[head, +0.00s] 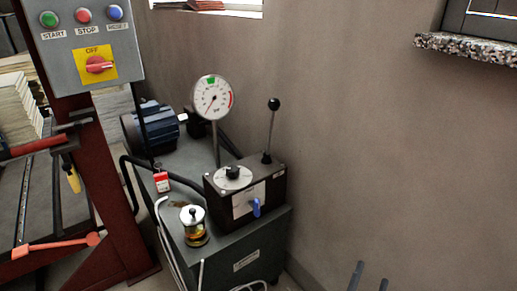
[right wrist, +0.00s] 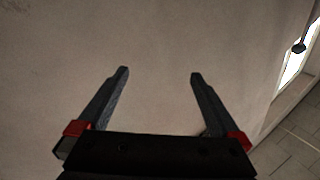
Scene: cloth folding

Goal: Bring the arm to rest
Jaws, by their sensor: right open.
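My right gripper (head: 370,273) shows only as two dark fingertips at the bottom edge of the head view, right of the machine and in front of the bare wall. In the right wrist view my right gripper (right wrist: 158,74) is open, its two fingers wide apart with nothing between them. A plain wall (right wrist: 160,40) lies behind the fingers. My left gripper is not in view, and no cloth shows.
A red frame (head: 120,215) with a control panel (head: 88,45) stands left. A speckled ledge (head: 465,46) juts out upper right. The wall between is bare.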

